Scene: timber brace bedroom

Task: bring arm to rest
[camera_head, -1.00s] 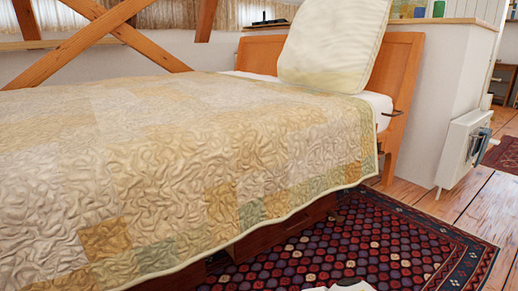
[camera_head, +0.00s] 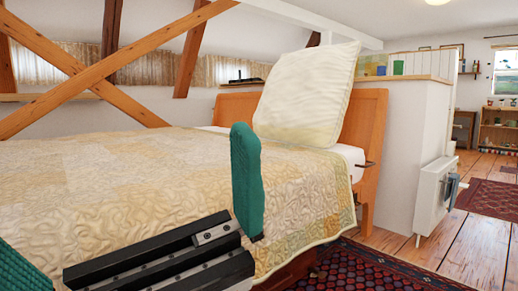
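My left gripper (camera_head: 125,192) has risen into the lower left of the head view, in front of the bed. Its black slide rail runs across the bottom, with one teal finger upright near the middle and the other cut off at the left edge. The fingers are wide apart and nothing shows between them but the quilt behind. I take it for the left one from its place in the picture; its arm is below the frame. My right gripper is not in view.
A bed with a patchwork quilt (camera_head: 120,165) fills the left and middle. A cream pillow (camera_head: 305,95) leans on its wooden headboard (camera_head: 368,120). Timber braces (camera_head: 100,75) stand behind. A white heater (camera_head: 432,195) is at right. Wooden floor (camera_head: 480,240) and a patterned rug (camera_head: 375,268) lie open.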

